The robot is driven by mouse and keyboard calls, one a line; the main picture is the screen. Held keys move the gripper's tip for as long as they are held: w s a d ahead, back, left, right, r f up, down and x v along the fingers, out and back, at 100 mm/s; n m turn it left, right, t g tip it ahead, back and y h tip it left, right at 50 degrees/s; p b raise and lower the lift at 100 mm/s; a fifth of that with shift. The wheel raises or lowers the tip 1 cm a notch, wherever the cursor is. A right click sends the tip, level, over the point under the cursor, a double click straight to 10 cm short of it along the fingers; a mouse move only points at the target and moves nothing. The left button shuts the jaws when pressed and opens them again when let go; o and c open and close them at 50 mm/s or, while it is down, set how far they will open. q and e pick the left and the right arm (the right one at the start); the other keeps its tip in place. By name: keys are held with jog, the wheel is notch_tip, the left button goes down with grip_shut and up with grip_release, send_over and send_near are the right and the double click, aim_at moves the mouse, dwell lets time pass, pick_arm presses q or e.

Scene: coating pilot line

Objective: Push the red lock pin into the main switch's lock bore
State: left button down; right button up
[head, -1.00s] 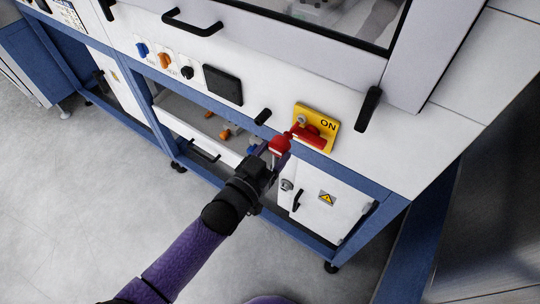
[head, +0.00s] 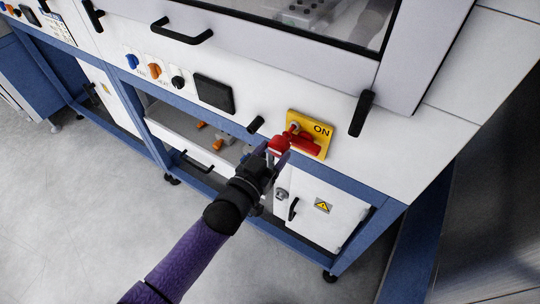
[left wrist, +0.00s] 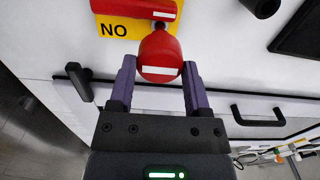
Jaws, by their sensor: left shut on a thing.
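The main switch is a yellow plate (head: 323,140) marked ON with a red handle (head: 304,143) across it, on the white front panel. The plate also shows in the left wrist view (left wrist: 140,32). My left gripper (head: 276,156) is shut on the red lock pin (head: 278,146), just in front of the handle's left end. In the left wrist view the pin's rounded red head (left wrist: 159,52) sits between the two fingers, its narrow dark neck pointing at the handle. The lock bore is hidden, and I cannot tell whether the pin's tip is in it. My right gripper is not in view.
A black handle (head: 361,114) stands right of the switch and a small black one (head: 256,124) to its left. A black square panel (head: 213,94) and coloured knobs lie farther left. Below are a blue frame rail (head: 345,182) and a white cabinet door (head: 335,220).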

pick_arm(q)
grip_release()
jog(key=p+v, duration=0.2)
jog(key=v, duration=0.8)
jog(key=s+a+f+n+g+y+b, duration=0.1)
jog(key=s+a+f+g+y, duration=0.15)
jog(key=f, duration=0.55)
jog(key=s+a+f+n+g+y+b, duration=0.1)
jog(key=s+a+f+y+b, duration=0.15)
jog(key=f, duration=0.45)
jog(key=s+a+f+n+g+y+b, duration=0.15)
jog(key=a+f, duration=0.25)
jog(key=f, duration=0.4)
jog(key=s+a+f+g+y, duration=0.1)
jog(key=s+a+f+g, duration=0.1)
jog(key=s+f, duration=0.3)
jog(key=s+a+f+g+y+b, duration=0.1)
jog(key=s+f+g, duration=0.3)
jog(key=s, duration=0.7)
jog(key=s+a+f+n+g+y+b, duration=0.1)
jog(key=s+a+f+g+y, duration=0.1)
jog(key=s+f, duration=0.4)
jog(key=s+a+g, duration=0.1)
jog(key=s, duration=0.2)
